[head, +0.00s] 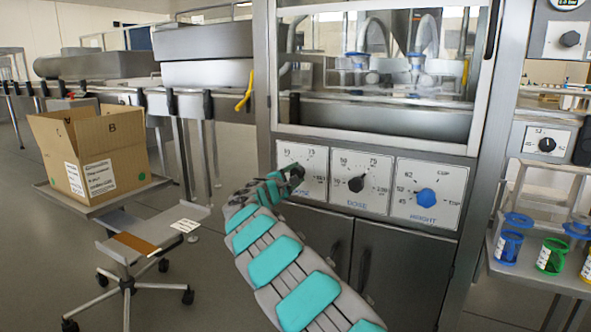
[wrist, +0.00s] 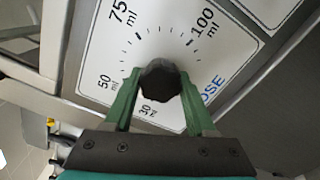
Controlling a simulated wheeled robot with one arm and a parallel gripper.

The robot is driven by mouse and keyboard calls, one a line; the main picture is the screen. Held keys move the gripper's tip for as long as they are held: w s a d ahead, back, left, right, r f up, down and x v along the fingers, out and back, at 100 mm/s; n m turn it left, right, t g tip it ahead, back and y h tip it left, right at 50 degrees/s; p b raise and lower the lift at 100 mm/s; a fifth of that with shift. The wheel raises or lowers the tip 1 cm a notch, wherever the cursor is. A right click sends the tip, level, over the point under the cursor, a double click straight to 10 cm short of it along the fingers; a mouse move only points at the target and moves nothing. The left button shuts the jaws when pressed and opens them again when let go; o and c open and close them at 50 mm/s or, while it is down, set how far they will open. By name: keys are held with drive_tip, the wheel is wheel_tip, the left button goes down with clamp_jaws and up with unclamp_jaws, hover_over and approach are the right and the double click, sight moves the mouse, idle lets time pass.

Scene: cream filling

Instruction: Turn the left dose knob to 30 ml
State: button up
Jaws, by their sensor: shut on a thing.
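The left dose dial plate (head: 314,156) is the leftmost of three white plates on the machine front. Its black knob (wrist: 160,80) sits between my green fingers in the wrist view. My gripper (head: 287,177) is shut on this knob, with a finger on each side (wrist: 159,88). The plate's marks of 30, 50, 75 and 100 ml show around the knob in the wrist view, with 30 ml (wrist: 147,111) close to the fingers. I cannot tell which mark the knob points at. In the head view my gripper hides most of the knob.
A second dose knob (head: 356,184) and a blue height knob (head: 427,197) are to the right. A glass-fronted cabinet (head: 380,60) is above, with steel doors (head: 395,265) below. A cardboard box (head: 95,150) on a cart stands left. Coloured holders (head: 509,245) sit on a right shelf.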

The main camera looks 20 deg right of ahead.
drive_tip(key=shift+n+p, duration=1.25)
drive_tip(key=shift+n, duration=0.65)
drive_tip(key=shift+f, duration=0.1)
drive_tip(key=o, duration=1.4)
drive_tip(key=shift+c, duration=0.2)
drive_tip(key=shift+a, duration=0.15)
drive_tip(key=v, duration=0.7)
drive_tip(key=shift+s+a+b, duration=0.25)
drive_tip(key=shift+b, duration=0.05)
